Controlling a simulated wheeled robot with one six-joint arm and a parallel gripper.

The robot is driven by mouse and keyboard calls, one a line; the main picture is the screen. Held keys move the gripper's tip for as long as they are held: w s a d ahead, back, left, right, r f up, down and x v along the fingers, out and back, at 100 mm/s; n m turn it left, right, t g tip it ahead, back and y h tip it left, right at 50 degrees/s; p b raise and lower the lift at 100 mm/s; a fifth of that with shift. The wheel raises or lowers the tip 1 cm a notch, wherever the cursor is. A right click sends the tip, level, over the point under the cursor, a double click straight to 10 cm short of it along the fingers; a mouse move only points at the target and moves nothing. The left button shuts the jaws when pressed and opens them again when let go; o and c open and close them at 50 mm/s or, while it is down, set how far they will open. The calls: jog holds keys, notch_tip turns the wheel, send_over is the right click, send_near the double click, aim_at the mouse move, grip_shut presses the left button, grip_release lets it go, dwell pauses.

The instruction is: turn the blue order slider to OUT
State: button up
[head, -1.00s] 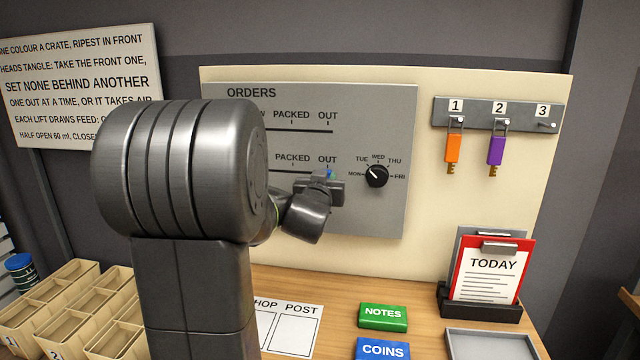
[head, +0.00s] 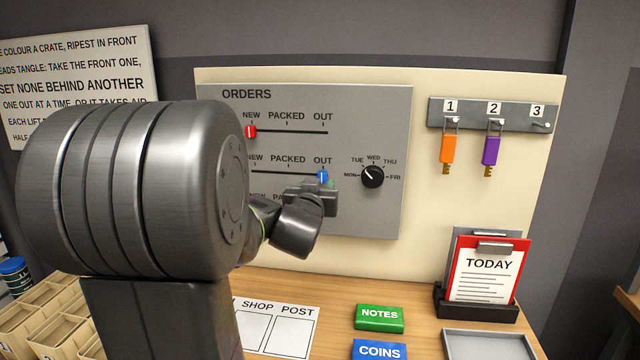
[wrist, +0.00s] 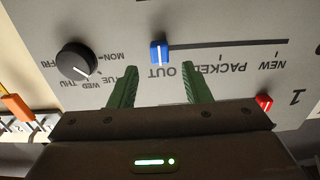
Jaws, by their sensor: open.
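The blue slider (head: 322,177) stands at the OUT end of the middle slot on the grey ORDERS panel (head: 385,110). In the wrist view, which shows the panel upside down, the blue slider (wrist: 159,52) also sits at the slot's end by OUT. My gripper (head: 318,187) is just below the slider in the head view. In the wrist view my gripper's green fingers (wrist: 160,68) are spread apart with nothing between them, and the slider lies just beyond their tips, clear of them.
A red slider (head: 251,132) stands at NEW in the top slot. A black day dial (head: 372,176) is right of my gripper. A lower row is mostly hidden by my arm. Orange (head: 447,149) and purple (head: 491,151) key tags hang at right. A NOTES box (head: 380,318) lies on the bench below.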

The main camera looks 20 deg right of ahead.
aim_at(321, 177)
jog(key=v, duration=0.9)
jog(key=x, duration=1.3)
jog(key=shift+w+d+p, duration=0.25)
jog(key=shift+p, duration=0.1)
jog(key=shift+a+f, duration=0.1)
jog(key=shift+a, duration=0.05)
